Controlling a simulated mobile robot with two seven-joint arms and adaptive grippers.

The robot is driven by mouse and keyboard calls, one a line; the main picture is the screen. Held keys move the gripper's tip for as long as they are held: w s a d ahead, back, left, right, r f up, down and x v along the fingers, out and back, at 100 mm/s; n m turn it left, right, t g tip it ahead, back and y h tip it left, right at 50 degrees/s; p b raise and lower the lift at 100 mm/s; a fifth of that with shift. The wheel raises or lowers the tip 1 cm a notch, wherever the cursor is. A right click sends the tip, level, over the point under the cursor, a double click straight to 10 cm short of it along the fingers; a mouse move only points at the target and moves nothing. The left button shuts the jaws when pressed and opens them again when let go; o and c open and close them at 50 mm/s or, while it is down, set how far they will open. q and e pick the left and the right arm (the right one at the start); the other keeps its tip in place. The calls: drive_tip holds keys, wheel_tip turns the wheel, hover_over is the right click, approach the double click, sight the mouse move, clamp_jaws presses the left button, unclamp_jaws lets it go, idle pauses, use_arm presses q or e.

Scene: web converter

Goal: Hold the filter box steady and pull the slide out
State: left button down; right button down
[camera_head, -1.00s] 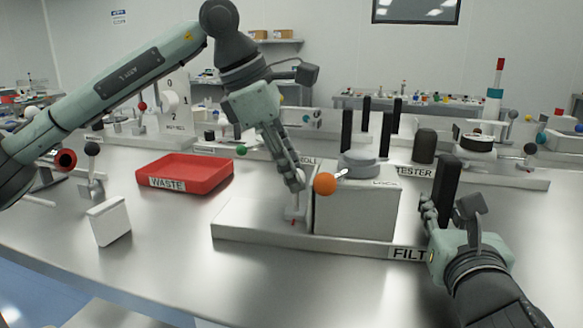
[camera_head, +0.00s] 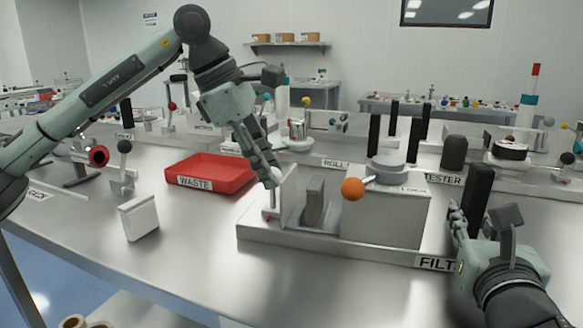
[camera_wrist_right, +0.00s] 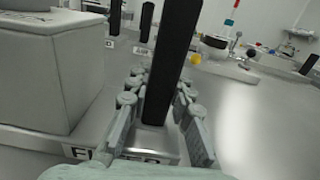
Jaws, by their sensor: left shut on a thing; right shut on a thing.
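My right gripper (camera_head: 462,214) is shut on a black upright post (camera_head: 479,190) at the base's right end. The post (camera_wrist_right: 172,60) also stands between its fingers in the right wrist view.
An orange ball lever (camera_head: 353,189) and a round grey cap (camera_head: 388,168) are on the box. A red WASTE tray (camera_head: 210,174) and a white block (camera_head: 139,217) lie to the left. Bare table lies in front of the base.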

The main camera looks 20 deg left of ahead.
use_arm(q)
drive_tip(key=shift+a, duration=0.25)
use_arm(e)
drive_tip(key=shift+w+f, duration=0.1)
drive_tip(key=shift+f, duration=0.6)
use_arm(q)
drive_tip(key=c, duration=1.3)
unclamp_jaws()
drive_tip(key=shift+o, duration=0.4)
drive_tip(key=v, duration=1.2)
drive_tip(key=shift+s, duration=0.2)
drive_tip(key=shift+d, duration=0.1)
use_arm(e)
drive_tip(key=shift+r, duration=0.4)
